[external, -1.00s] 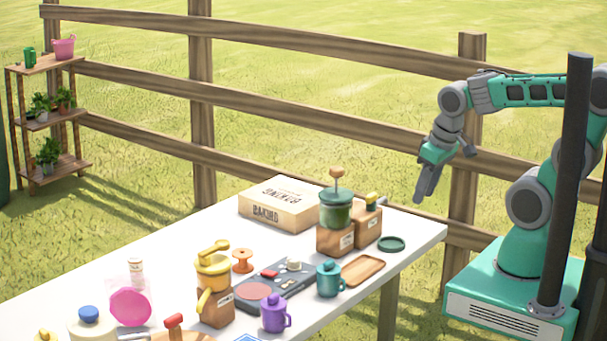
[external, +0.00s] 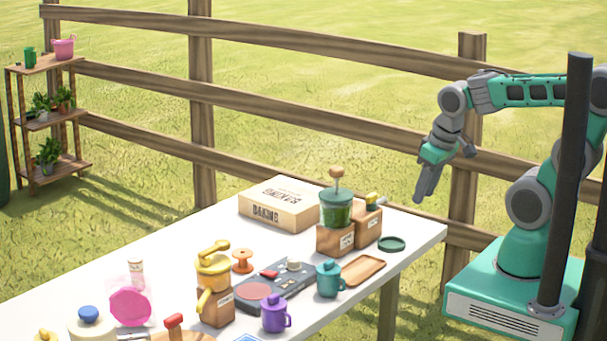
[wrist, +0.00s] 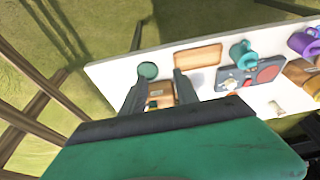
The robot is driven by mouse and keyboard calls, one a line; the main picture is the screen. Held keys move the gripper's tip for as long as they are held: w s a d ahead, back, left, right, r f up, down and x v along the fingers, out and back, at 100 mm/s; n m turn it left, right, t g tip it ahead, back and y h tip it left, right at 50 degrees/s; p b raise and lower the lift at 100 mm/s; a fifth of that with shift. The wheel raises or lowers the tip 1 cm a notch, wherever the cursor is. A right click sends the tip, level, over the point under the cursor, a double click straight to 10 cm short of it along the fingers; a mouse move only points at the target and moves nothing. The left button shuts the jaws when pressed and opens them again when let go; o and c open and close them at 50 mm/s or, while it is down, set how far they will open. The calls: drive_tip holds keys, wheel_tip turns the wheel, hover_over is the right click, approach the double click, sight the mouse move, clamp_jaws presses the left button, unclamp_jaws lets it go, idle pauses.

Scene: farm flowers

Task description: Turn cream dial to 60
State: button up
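The cream dial (external: 293,264) sits on the dark grey hotplate device (external: 287,291), on the white table. The device also has a round reddish plate and a small red part. In the wrist view the cream dial (wrist: 231,84) shows small on the device (wrist: 262,71), right of the fingers. My gripper (external: 420,197) hangs in the air beyond the table's right end, well apart from the dial. In the wrist view its two fingers (wrist: 160,78) stand apart with nothing held between them. The dial's markings are too small to read.
Near the device stand a teal mug (external: 329,280), a purple mug (external: 274,314), a wooden tray (external: 363,270) and a yellow grinder (external: 213,285). A green-topped grinder (external: 336,222) and a cardboard box (external: 279,205) stand behind. A dark green coaster (external: 391,244) lies near the right end.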

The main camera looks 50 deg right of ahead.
drive_tip(key=shift+o, duration=0.8)
drive_tip(key=shift+w+a, duration=0.15)
drive_tip(key=shift+w, duration=0.1)
drive_tip(key=shift+o, duration=0.7)
drive_tip(key=w+a+f+n+y+b, duration=0.2)
drive_tip(key=w+a+n+b, duration=0.3)
drive_tip(key=w+a, duration=0.3)
drive_tip(key=w+n, duration=0.1)
drive_tip(key=w, duration=0.1)
drive_tip(key=shift+w+a+f+g, duration=0.25)
drive_tip(key=shift+w+f+g, duration=0.05)
drive_tip(key=shift+w+f, duration=0.1)
drive_tip(key=n+g+y+b, duration=0.1)
drive_tip(key=n+y+b, duration=0.15)
drive_tip(key=n, duration=0.45)
approach(294, 258)
drive_tip(key=f, duration=0.1)
drive_tip(key=shift+w+a+f, duration=0.1)
drive_tip(key=shift+a+f, duration=0.3)
drive_tip(key=shift+a, duration=0.25)
drive_tip(key=shift+h, duration=0.25)
drive_tip(key=x, duration=0.6)
drive_tip(key=shift+a+f, duration=0.15)
drive_tip(key=shift+f, duration=0.15)
clamp_jaws()
